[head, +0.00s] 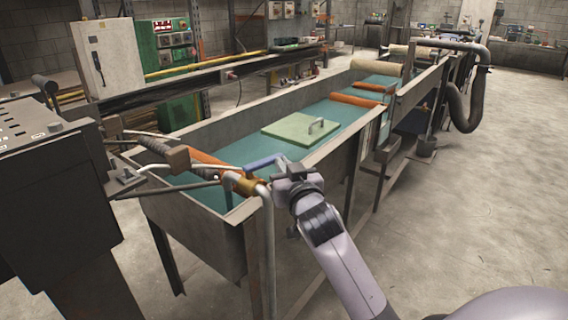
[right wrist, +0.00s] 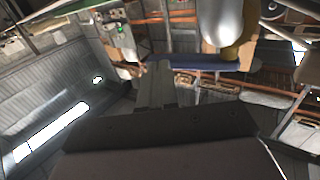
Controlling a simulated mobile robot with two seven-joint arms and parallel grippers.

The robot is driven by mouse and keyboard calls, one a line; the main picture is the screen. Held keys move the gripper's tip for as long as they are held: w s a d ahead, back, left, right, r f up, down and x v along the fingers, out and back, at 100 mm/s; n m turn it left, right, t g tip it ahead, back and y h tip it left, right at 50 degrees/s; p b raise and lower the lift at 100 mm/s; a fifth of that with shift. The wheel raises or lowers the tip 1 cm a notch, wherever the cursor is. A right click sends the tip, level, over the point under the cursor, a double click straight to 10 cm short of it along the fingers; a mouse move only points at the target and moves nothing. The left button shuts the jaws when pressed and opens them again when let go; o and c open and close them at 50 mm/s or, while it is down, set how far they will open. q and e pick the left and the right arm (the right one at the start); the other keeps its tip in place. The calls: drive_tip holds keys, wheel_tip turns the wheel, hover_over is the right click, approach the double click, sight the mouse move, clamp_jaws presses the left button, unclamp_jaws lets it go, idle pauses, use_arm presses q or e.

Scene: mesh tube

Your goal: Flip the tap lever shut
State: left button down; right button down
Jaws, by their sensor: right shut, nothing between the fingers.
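The tap has a blue lever (head: 262,161), a brass body (head: 245,186) and a grey bent pipe (head: 266,200). It sits at the near end of the long trough. The lever points to the right, toward my gripper. My right gripper (head: 279,165) is shut and empty, at the lever's right end; I cannot tell if they touch. In the right wrist view the blue lever (right wrist: 195,64) crosses just beyond the shut fingertips (right wrist: 157,68), with the silver pipe (right wrist: 222,20) and brass part (right wrist: 238,47) to the right. My left gripper is not in view.
A dark machine (head: 50,190) with hoses stands at the left. Concrete floor (head: 470,200) is clear at the right.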

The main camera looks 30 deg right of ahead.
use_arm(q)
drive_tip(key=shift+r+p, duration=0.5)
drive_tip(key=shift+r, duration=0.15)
use_arm(e)
drive_tip(key=shift+x, duration=1)
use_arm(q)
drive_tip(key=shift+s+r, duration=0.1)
use_arm(e)
drive_tip(key=shift+d+r, duration=0.1)
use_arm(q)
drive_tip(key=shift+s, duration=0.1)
